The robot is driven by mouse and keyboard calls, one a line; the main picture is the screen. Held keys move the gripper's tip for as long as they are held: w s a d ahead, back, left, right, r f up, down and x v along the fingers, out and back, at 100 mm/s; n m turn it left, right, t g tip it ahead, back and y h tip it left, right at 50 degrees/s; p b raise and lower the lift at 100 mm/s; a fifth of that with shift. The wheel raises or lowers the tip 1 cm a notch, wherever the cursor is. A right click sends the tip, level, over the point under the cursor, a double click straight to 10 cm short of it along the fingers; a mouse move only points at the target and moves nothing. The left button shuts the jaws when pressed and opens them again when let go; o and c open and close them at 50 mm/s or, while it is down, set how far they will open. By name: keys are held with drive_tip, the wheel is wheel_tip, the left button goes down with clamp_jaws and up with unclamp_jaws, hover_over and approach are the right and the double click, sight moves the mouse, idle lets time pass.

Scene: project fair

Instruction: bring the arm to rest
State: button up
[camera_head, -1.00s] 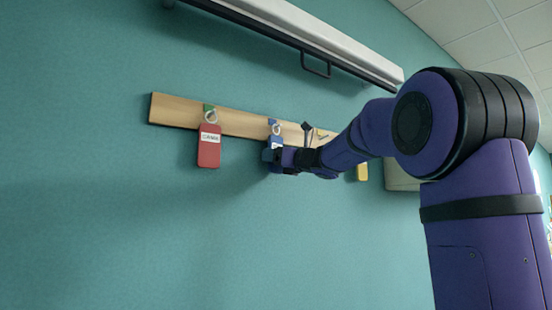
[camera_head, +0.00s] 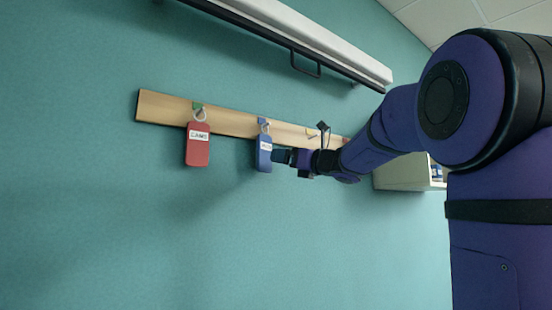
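My gripper (camera_head: 284,156) is at the end of my purple arm, just right of the blue tag (camera_head: 264,156). The blue tag hangs by a ring from a blue hook on the wooden rail (camera_head: 230,123). The gripper's tip looks close to the tag's right edge; I cannot tell whether they touch. The fingers are small and dark, and I cannot tell whether they are open or shut. My arm reaches in from the right and hides part of the rail's right end.
A red tag (camera_head: 198,151) with a white label hangs from a green hook to the left. A long white housing with a black bar and handle (camera_head: 304,66) runs above the rail. A pale box (camera_head: 402,173) is on the wall behind my arm. The wall below the tags is clear.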

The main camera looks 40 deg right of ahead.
drive_tip(key=s+a+f+n+g+y, duration=0.1)
drive_tip(key=s+a+f+n+g, duration=0.95)
drive_tip(key=a+f+n, duration=0.55)
drive_tip(key=s+a+f+n+g+h, duration=0.1)
drive_tip(key=s+f+n+g+h, duration=0.3)
drive_tip(key=s+f+n, duration=1.2)
wheel_tip(320, 180, down, 3)
drive_tip(key=s+h, duration=0.2)
drive_tip(key=h, duration=0.1)
drive_tip(key=shift+s+a+n, duration=0.25)
drive_tip(key=shift+a+n, duration=0.05)
drive_tip(key=shift+a, duration=0.1)
